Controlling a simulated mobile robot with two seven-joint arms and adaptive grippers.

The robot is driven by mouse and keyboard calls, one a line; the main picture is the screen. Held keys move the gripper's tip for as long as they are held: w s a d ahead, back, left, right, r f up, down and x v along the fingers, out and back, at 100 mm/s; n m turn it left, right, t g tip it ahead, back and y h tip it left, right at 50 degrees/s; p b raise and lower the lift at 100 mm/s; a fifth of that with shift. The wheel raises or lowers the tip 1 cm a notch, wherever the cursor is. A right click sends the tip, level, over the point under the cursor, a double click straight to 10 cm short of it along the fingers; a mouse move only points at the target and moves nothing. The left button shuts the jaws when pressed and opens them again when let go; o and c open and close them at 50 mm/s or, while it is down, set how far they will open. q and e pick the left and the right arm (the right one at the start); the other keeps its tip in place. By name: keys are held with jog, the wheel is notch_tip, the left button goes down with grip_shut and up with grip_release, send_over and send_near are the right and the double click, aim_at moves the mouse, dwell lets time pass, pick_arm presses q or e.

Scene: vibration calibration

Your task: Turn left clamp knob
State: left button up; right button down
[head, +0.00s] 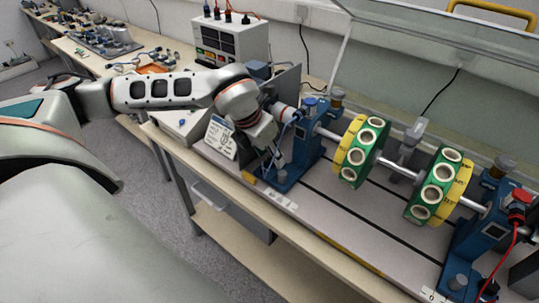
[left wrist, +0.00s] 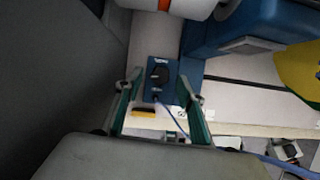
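The left pedestal (head: 305,150) is a blue stand at the left end of a shaft. In the left wrist view a dark knob (left wrist: 158,74) sits on a small blue block (left wrist: 157,92); I take it as the left clamp knob. My left gripper (left wrist: 160,94) is open, with one finger on each side of the blue block and nothing visibly held. The fingers look apart from the knob; the height gap is hard to tell. The left gripper (head: 272,158) also shows beside the left pedestal. My right gripper is not in view.
The shaft carries two green-and-yellow discs (head: 362,152) (head: 438,187). A right blue pedestal (head: 478,235) has a grey knob (head: 458,282) and a red cable. A raised clear cover (head: 440,50) stands behind. A label card (head: 220,138) stands left of my gripper.

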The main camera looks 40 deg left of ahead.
pick_arm(q)
jog(key=v, duration=1.1)
jog(key=shift+r, duration=0.15)
jog(key=shift+s, duration=0.1)
